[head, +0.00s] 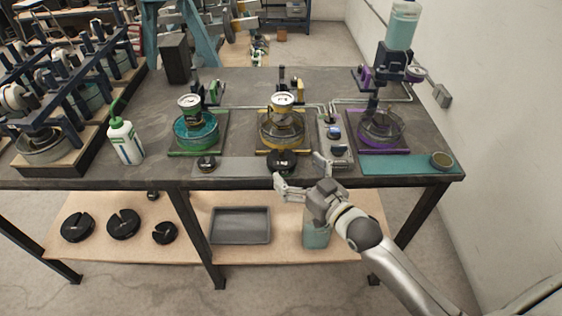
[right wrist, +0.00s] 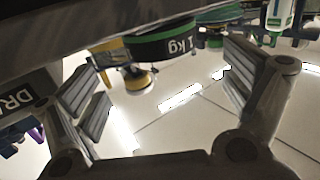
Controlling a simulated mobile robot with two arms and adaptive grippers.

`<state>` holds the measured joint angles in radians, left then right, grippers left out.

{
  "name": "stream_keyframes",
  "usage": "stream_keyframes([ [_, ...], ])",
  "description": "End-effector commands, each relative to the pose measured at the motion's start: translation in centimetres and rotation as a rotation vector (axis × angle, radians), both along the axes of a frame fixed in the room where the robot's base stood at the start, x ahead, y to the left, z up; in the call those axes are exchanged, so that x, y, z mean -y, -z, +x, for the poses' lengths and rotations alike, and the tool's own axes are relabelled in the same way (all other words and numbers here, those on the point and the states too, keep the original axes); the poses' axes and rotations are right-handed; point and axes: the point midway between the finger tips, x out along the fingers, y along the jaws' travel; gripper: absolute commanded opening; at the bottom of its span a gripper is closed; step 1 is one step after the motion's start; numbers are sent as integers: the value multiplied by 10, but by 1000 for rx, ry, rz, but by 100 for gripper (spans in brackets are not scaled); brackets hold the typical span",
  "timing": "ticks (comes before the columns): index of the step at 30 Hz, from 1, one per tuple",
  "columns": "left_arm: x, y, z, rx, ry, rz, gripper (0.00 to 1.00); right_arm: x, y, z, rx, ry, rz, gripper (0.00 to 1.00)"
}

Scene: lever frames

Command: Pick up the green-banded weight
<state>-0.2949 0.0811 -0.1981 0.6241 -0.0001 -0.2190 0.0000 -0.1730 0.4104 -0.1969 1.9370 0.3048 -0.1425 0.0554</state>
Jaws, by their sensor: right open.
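A black weight with a green band and "1 kg" lettering (right wrist: 162,43) shows in the right wrist view, upside down, beyond and between the fingers. In the head view a dark weight (head: 281,160), apparently the same one, sits at the front table edge before the yellow station; its band is not clear there. My right gripper (head: 299,172) is just in front of that edge, close to the weight. In the right wrist view the gripper (right wrist: 168,88) has its fingers wide apart with nothing between them. My left gripper is not in view.
The workbench (head: 240,168) carries green, yellow and purple stations behind the weight. A smaller dark weight (head: 206,163) is to the left, and a white bottle (head: 125,140) further left. The lower shelf holds slotted black weights (head: 123,224) and a grey tray (head: 240,225).

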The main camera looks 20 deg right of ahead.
Motion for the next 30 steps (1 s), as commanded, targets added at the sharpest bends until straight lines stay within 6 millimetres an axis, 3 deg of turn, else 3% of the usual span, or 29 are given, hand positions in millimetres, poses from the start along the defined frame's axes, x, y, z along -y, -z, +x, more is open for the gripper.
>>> stream_keyframes([
  [13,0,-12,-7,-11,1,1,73,-17,6,46,-1,0,0,96],
  [22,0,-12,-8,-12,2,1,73,-19,8,50,-2,-1,-1,96],
  [30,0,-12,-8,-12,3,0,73,-19,8,49,-2,0,-1,62],
])
